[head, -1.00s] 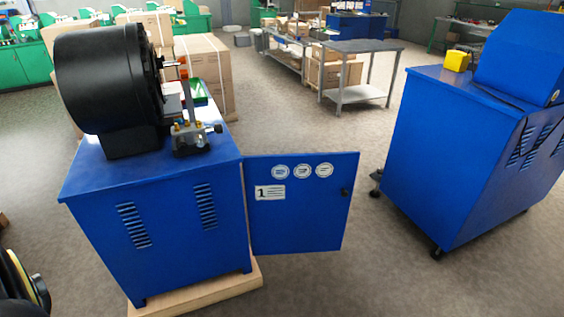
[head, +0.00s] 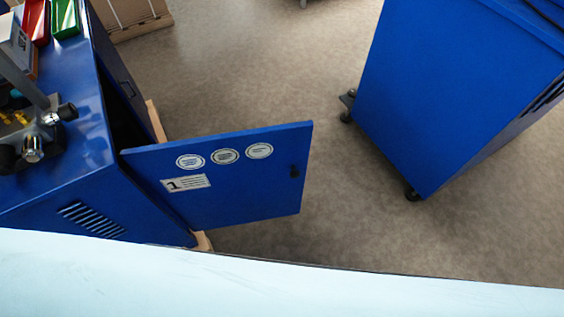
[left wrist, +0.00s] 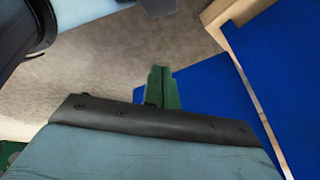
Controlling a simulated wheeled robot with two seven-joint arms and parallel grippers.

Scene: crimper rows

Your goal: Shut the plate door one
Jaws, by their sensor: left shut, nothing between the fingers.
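The plate door one (head: 235,180) is a blue panel with a "1" label, three round stickers and a dark knob near its free edge. It stands open, swung out to the right from the blue cabinet (head: 75,180), with a dark gap behind its hinge side. In the left wrist view, my left gripper (left wrist: 162,88) has green fingers, shut and empty. A blue panel (left wrist: 212,92), apparently the door, lies beside and beyond the fingertips; I cannot tell whether they touch. My left gripper is not in the head view, and my right gripper shows in neither view.
A second blue cabinet (head: 440,100) on casters stands to the right. Floor (head: 270,70) is clear between it and the door. The first cabinet stands on a wooden pallet (head: 203,241). A pale part of my own arm crosses the bottom of the head view.

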